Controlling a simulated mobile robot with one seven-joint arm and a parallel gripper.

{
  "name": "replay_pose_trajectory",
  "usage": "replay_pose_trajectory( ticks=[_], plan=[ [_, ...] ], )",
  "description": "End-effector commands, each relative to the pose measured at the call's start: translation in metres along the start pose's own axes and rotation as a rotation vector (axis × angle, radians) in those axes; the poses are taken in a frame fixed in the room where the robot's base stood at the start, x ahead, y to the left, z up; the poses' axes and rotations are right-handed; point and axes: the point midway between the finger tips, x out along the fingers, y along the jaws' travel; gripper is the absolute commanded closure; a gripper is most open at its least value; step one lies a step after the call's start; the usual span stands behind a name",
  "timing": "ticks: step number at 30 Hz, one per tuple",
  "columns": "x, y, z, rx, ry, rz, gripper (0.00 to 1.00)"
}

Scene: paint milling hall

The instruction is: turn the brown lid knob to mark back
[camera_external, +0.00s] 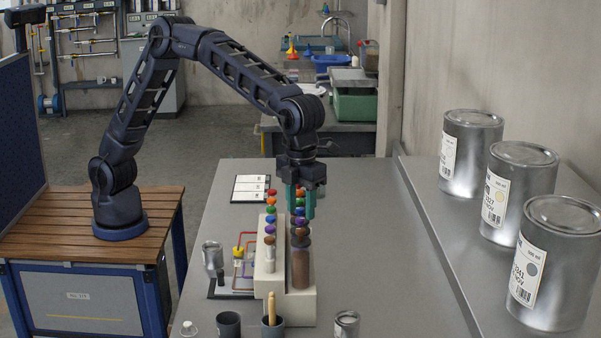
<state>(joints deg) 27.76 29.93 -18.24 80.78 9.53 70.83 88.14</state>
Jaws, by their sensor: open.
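The brown lid knob (301,232) appears to be the nearest knob of the right-hand row, above a dark lid on a jar of brown contents (301,270). No mark around it can be read at this size. My gripper (305,213) points straight down with teal fingers, over the right-hand row and just behind the brown knob in the picture. It is open and holds nothing that I can see. The fingers hide part of the row, and whether they touch a knob cannot be told.
A cream rack (264,284) carries several coloured knobs in two rows. Dark cups (228,325), a small can (346,325) and a metal can (212,257) stand nearby. Large paint tins (541,262) line the right ledge. The grey bench (390,270) is clear right of the rack.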

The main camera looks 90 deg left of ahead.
Motion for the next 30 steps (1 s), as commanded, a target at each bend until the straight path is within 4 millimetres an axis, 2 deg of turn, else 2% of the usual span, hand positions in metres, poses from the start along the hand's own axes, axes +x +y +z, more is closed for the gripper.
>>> replay_pose_trajectory(
  ticks=[3,9,15,22,23,29,30],
  plan=[
    [0.021,0.000,0.000,0.000,0.001,0.003,0.58],
    [0.043,0.000,0.000,0.000,0.000,0.000,0.58],
    [0.051,0.000,0.000,0.000,0.000,0.000,0.58],
    [0.052,0.000,0.000,0.000,0.000,0.000,0.58],
    [0.052,0.000,0.000,0.000,0.000,0.000,0.60],
    [0.052,0.000,0.000,0.000,0.000,-0.001,0.99],
    [0.051,0.000,0.000,0.000,0.000,-0.001,1.00]
  ],
)
